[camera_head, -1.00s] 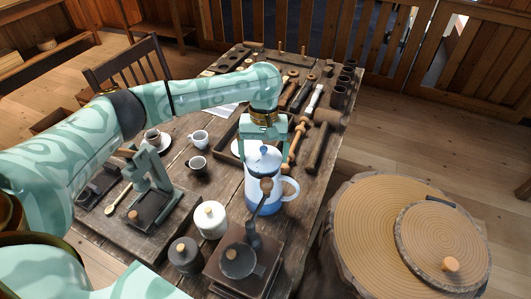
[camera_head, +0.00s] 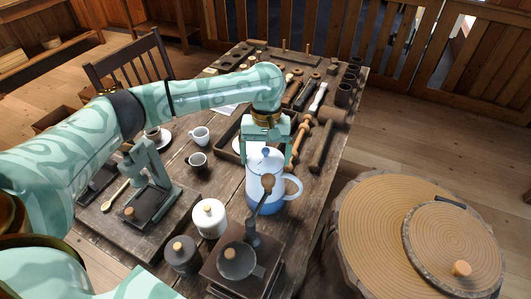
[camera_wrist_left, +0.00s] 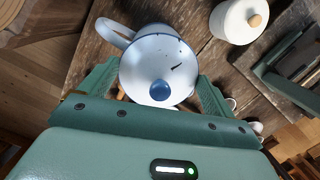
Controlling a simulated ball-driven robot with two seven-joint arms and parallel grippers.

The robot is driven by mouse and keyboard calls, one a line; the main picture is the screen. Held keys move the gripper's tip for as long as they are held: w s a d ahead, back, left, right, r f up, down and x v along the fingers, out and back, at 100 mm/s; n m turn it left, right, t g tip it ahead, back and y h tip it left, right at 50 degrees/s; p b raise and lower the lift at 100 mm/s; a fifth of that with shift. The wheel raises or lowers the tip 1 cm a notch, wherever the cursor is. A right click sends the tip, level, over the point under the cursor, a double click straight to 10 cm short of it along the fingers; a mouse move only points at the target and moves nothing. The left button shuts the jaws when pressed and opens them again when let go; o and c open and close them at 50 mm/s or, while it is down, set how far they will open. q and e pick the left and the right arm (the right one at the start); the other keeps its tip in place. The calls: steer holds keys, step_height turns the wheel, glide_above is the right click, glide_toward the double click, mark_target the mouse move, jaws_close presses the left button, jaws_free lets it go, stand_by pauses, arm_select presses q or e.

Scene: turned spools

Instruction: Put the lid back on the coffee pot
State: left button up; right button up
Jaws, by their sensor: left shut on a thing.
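The coffee pot (camera_head: 255,193), white with a blue base and a handle on the right, stands upright near the table's right edge. My left gripper (camera_head: 267,155) points down over the pot, one finger on each side of the white lid (camera_head: 257,161) with its blue knob, and is shut on the lid. In the left wrist view the lid (camera_wrist_left: 160,72) covers the pot's top between the fingers (camera_wrist_left: 158,92), and the pot's handle is at upper left. I cannot tell whether the lid rests fully on the rim. My right gripper is not in view.
A coffee grinder (camera_head: 237,262) stands close in front of the pot, its crank (camera_head: 252,228) overlapping it in view. A white jar (camera_head: 209,218) and dark jar (camera_head: 183,254) are left of it. Cups (camera_head: 199,136) and tools crowd the table. A stump (camera_head: 375,235) stands to the right.

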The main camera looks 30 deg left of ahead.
arm_select(q)
steer(key=shift+f, duration=0.45)
